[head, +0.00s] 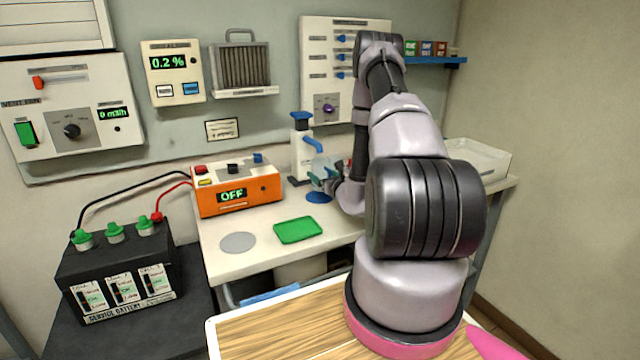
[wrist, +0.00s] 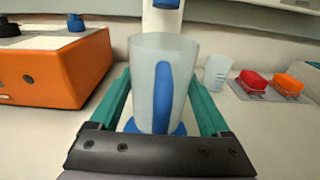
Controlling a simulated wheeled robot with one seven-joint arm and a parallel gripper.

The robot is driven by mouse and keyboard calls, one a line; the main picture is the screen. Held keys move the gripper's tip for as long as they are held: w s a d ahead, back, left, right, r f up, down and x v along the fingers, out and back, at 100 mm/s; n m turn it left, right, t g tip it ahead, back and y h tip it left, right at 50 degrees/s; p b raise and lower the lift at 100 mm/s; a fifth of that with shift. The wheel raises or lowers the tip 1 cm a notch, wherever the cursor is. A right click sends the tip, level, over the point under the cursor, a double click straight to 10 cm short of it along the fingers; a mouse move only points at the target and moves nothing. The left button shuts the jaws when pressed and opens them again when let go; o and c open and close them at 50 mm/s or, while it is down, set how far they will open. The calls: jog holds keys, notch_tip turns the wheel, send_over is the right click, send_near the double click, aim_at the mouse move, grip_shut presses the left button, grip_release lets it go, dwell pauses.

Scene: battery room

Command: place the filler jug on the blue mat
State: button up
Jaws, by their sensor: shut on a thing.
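The filler jug (wrist: 146,82) is a translucent pale cup with a blue handle facing my wrist camera. My gripper (wrist: 162,100) is shut on it, with one teal finger on each side. In the head view the jug (head: 321,166) is partly hidden by my gripper (head: 324,180) at the back of the white counter. The round blue mat (head: 318,197) lies just below it. In the wrist view the blue mat (wrist: 179,129) shows around the jug's base. I cannot tell whether the base touches the mat.
A white dispenser (head: 300,160) with a blue spout stands behind the jug. An orange box (head: 262,188) reading OFF is to the left. A green mat (head: 298,230) and a grey disc (head: 238,242) lie nearer. A clear cup (wrist: 216,73) and a red block (wrist: 254,82) are to the right.

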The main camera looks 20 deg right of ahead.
jog(key=shift+w+f, duration=0.25)
jog(key=shift+f, duration=0.65)
jog(key=shift+w+f, duration=0.2)
jog(key=shift+f, duration=0.65)
